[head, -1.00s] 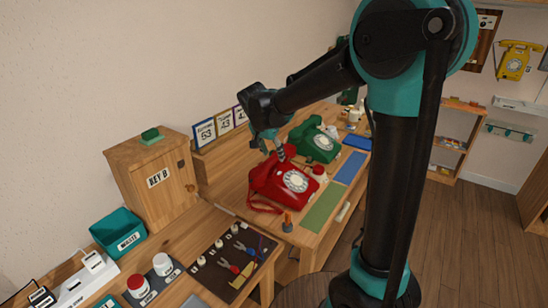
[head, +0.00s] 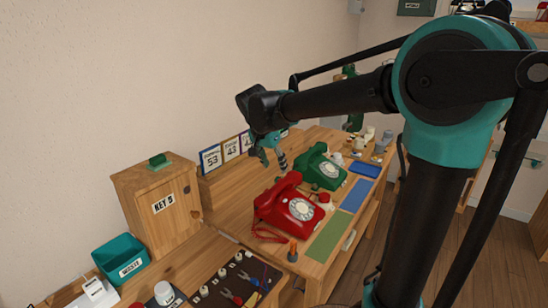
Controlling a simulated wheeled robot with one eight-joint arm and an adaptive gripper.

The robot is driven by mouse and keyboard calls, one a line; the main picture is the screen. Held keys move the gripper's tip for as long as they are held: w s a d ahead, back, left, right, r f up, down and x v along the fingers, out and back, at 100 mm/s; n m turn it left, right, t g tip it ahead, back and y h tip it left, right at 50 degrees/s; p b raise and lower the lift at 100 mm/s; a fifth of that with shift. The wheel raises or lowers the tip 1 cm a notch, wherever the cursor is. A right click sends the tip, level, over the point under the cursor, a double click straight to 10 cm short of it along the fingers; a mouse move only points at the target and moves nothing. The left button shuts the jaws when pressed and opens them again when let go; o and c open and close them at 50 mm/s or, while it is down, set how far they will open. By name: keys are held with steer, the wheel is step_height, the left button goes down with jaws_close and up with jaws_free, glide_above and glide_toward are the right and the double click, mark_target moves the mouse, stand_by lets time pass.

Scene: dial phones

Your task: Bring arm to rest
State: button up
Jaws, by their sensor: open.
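My gripper (head: 273,156) hangs above the bench behind the red dial phone, pointing down. It is open, and nothing shows between its fingers. The red dial phone (head: 290,208) stands on the wooden bench with its handset on its cradle. The green dial phone (head: 320,168) stands behind it to the right. My arm reaches in from the right of the head view and hides part of the room.
A wooden key cabinet (head: 157,208) and a teal waste bin (head: 120,259) stand at left. A dark tool mat (head: 240,282) with pliers lies in front. Green (head: 328,236) and blue (head: 352,196) mats lie along the bench edge. Framed number cards (head: 211,159) stand at the back.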

steer(key=s+d+f+n, duration=0.1)
steer(key=s+d+f, duration=0.3)
steer(key=d, duration=0.2)
steer(key=s+d+f+n+y, duration=0.1)
steer(key=s+d+f+n, duration=0.1)
steer(key=s+d+f, duration=0.3)
steer(key=s+d+f+n, duration=0.1)
steer(key=s+d+f, duration=0.4)
steer(key=d, duration=0.2)
steer(key=shift+d+f+n+y, duration=0.25)
steer(key=shift+n+y, duration=0.05)
steer(key=shift+y, duration=0.1)
steer(key=s+d+f+n, duration=0.2)
steer(key=s+f, duration=0.2)
steer(key=s, duration=0.2)
steer(key=shift+s+d+f+t+y, duration=0.3)
steer(key=shift+s+f, duration=0.05)
steer(key=shift+f, duration=0.05)
